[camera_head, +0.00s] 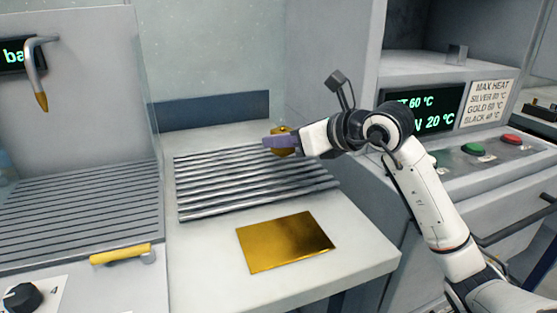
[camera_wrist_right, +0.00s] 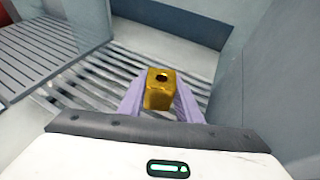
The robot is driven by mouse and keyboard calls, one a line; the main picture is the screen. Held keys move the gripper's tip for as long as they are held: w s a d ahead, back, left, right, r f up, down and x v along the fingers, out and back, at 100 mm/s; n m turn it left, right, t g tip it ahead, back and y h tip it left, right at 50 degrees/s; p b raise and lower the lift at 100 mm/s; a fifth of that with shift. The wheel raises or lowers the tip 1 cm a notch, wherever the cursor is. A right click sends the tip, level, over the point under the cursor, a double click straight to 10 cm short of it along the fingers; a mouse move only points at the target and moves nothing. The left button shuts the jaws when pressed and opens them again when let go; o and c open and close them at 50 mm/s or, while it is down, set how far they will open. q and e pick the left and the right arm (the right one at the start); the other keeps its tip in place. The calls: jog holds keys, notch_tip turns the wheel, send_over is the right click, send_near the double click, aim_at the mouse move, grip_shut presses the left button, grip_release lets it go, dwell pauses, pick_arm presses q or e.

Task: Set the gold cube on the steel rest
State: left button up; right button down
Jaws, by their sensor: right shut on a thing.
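The gold cube (camera_wrist_right: 158,92) has a dark round hole in its top and sits between the two purple fingers of my right gripper (camera_wrist_right: 160,103) in the right wrist view. In the head view the right gripper (camera_head: 283,143) is shut on the cube over the back right part of the steel rest (camera_head: 240,180). The steel rest is a ribbed rack of parallel bars on a white counter. I cannot tell whether the cube touches the bars. Fingers hide part of the cube in the head view. My left gripper is not in view.
A flat gold plate (camera_head: 286,242) lies on the counter in front of the rest. To the left are a slatted grey basin, a yellow handle (camera_head: 121,254) and a hooked tap (camera_head: 38,75). To the right stands a cabinet with green displays (camera_head: 425,108) and buttons. A grey wall is close on the right.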

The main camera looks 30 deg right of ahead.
aim_at(290, 154)
jog(key=shift+f+b, duration=0.35)
jog(key=shift+f, duration=1.55)
jog(key=shift+f, duration=0.1)
jog(key=c, duration=1.3)
grip_release()
jog(key=shift+s+d+r, duration=0.15)
jog(key=shift+s+r, duration=0.05)
jog(key=shift+s, duration=0.2)
jog(key=v, duration=1.1)
jog(key=shift+s, duration=0.1)
